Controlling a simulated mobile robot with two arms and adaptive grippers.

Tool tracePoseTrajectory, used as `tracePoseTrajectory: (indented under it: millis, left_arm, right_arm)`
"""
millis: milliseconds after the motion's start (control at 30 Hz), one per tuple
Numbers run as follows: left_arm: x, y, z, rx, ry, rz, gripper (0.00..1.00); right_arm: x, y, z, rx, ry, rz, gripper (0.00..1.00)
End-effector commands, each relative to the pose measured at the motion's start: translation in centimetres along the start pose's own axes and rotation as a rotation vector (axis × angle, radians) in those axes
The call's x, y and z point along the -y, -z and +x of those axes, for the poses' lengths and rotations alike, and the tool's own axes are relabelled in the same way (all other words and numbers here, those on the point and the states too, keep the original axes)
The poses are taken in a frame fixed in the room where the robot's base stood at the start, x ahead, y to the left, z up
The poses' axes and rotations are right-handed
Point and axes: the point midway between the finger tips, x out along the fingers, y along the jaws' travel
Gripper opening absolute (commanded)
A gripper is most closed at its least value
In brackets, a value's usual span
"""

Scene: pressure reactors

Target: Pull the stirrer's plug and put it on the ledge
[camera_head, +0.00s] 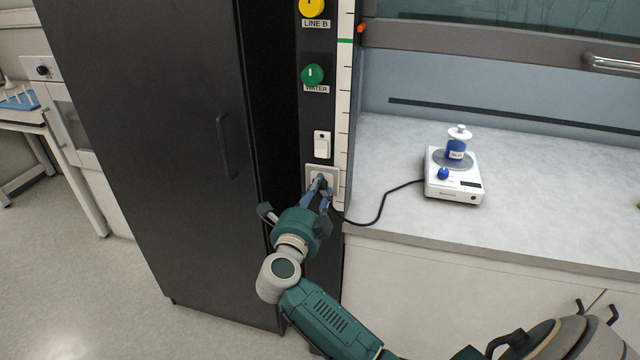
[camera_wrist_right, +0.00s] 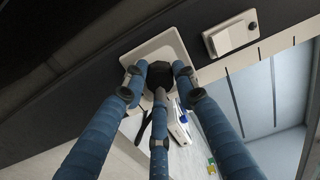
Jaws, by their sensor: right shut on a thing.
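The plug (camera_wrist_right: 158,78) is a dark piece at the white wall socket (camera_head: 335,178), and my fingers hide most of it in the head view. My right gripper (camera_head: 321,186) is shut on the plug, with its blue fingers around it in the right wrist view (camera_wrist_right: 158,84). The plug appears to be at the socket face; I cannot tell how deep it sits. A black cord (camera_head: 384,207) runs from there to the white stirrer (camera_head: 453,186), which carries a blue bottle (camera_head: 456,149). The ledge is likely the grey worktop (camera_head: 540,190). My left gripper is not in view.
A white switch (camera_head: 322,145) sits just above the socket, with a green WATER knob (camera_head: 312,75) and a yellow LINE B knob (camera_head: 312,7) higher up. A dark cabinet (camera_head: 170,140) stands left. The worktop right of the stirrer is mostly clear.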

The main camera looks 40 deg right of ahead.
Motion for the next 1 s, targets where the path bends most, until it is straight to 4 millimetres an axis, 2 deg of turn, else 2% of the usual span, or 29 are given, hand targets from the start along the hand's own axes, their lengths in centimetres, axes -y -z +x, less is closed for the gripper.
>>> tracePoseTrajectory:
  millis: [1000]
  left_arm:
    - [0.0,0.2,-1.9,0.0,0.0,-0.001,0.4]
  right_arm:
    - [0.1,0.0,-4.2,0.0,-0.002,0.002,0.0]
